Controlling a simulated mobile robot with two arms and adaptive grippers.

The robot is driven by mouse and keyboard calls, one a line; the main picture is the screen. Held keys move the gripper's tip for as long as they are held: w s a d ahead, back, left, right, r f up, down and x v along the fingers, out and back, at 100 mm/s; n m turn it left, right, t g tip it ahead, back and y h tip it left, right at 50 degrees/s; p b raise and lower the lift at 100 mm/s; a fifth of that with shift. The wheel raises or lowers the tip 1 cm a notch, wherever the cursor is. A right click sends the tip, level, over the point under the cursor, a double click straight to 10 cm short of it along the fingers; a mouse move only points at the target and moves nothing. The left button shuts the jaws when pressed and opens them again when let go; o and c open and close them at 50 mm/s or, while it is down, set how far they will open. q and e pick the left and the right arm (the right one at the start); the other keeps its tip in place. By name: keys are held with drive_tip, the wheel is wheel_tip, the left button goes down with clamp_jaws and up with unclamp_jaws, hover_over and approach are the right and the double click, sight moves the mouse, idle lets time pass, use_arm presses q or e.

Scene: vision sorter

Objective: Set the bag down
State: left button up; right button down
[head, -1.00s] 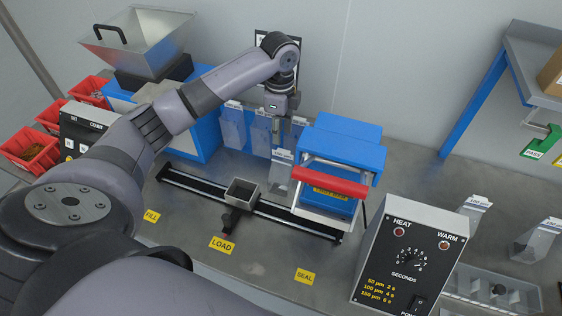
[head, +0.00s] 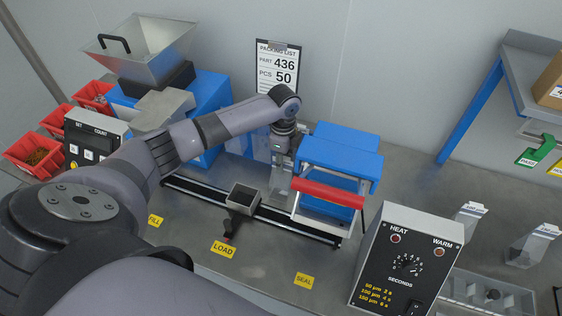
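My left gripper (head: 280,160) points down behind the rail, just left of the blue sealer (head: 340,158) with its red handle bar. It appears shut on the top of a clear bag (head: 279,187), which hangs upright beneath it; the fingertips are small and partly hidden. The bag's lower end is near the back of the black rail (head: 187,188), beside the sealer frame. I cannot tell whether it touches anything. The small open metal holder (head: 243,197) on the rail is at LOAD. My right gripper is not in view.
A packing list (head: 279,68) on the wall reads part 436, pieces 50. A hopper (head: 150,45), red bins (head: 33,153) and a count box (head: 90,137) stand left. A heat control box (head: 405,262) and clear bags (head: 468,222) stand right.

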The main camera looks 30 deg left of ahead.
use_arm(q)
drive_tip(key=shift+c, duration=0.3)
clamp_jaws()
idle(0.3)
